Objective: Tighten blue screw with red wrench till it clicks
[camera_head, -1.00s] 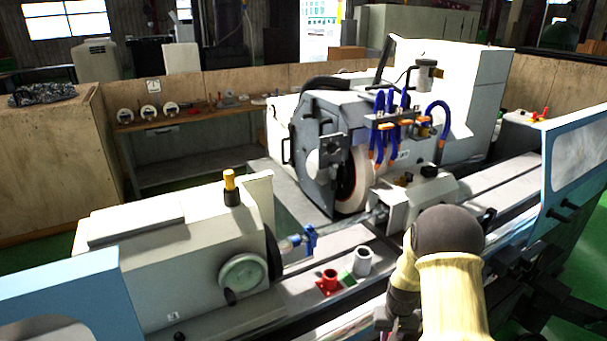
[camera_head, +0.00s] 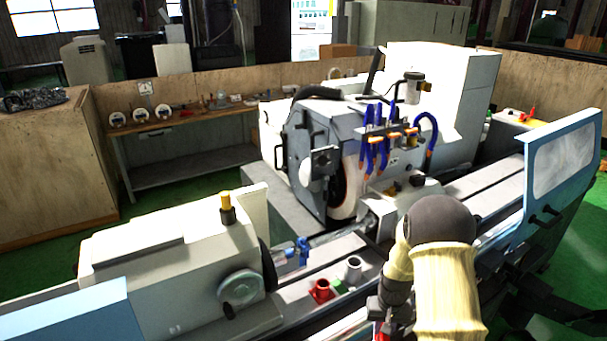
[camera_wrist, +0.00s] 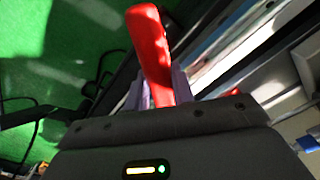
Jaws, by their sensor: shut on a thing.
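My gripper (camera_wrist: 158,92) is shut on the red wrench (camera_wrist: 149,45), which sticks out beyond the fingers in the wrist view. In the head view only a bit of red (camera_head: 381,334) shows below my arm at the bottom edge. A blue clamp-like part (camera_head: 303,251) sits on the shaft beside the white headstock (camera_head: 185,265), up and left of my gripper. The blue screw itself is too small to make out there. My gripper and the wrench are apart from the blue part.
A red holder (camera_head: 320,291), a small green block (camera_head: 338,286) and a grey cylinder (camera_head: 353,269) stand on the machine bed. The grinding wheel (camera_head: 341,190) and blue hoses (camera_head: 372,140) are behind. A blue guard panel (camera_head: 562,165) stands at right. Green floor shows below the wrench.

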